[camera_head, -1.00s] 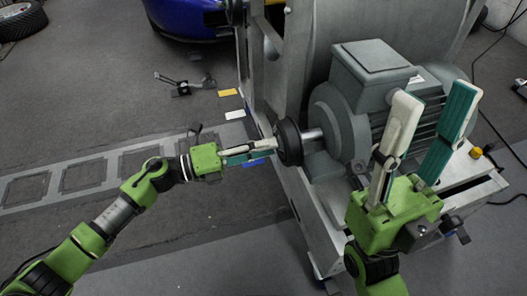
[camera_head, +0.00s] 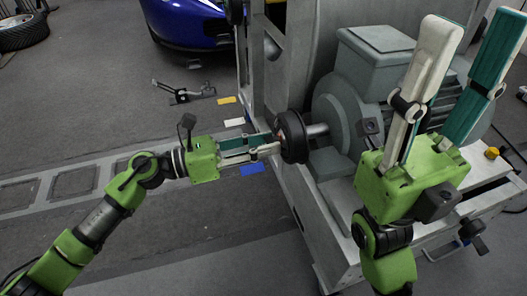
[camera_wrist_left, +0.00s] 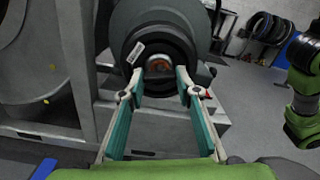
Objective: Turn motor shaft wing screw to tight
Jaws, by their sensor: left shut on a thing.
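The grey motor (camera_head: 360,110) has a shiny shaft (camera_head: 318,130) with a black round hub (camera_head: 291,137) on its end. My left gripper (camera_head: 274,143) reaches the hub's face from the left, with both fingertips at its middle. In the left wrist view, the fingers (camera_wrist_left: 158,84) straddle the middle of the black hub (camera_wrist_left: 190,45). A small coppery and metal part (camera_wrist_left: 158,63) shows between the tips; the wing screw's shape is mostly hidden there. The left gripper is shut on this part, apparently the wing screw. My right gripper (camera_head: 478,22) is open and empty, pointing up in front of the motor.
The motor sits on a metal bench frame (camera_head: 325,215) beside a large grey housing (camera_head: 340,20). A yellow knob (camera_head: 491,153) and a black handle (camera_head: 473,235) are at the bench's right. The floor left of the bench is mostly clear, with a blue marker (camera_head: 252,169).

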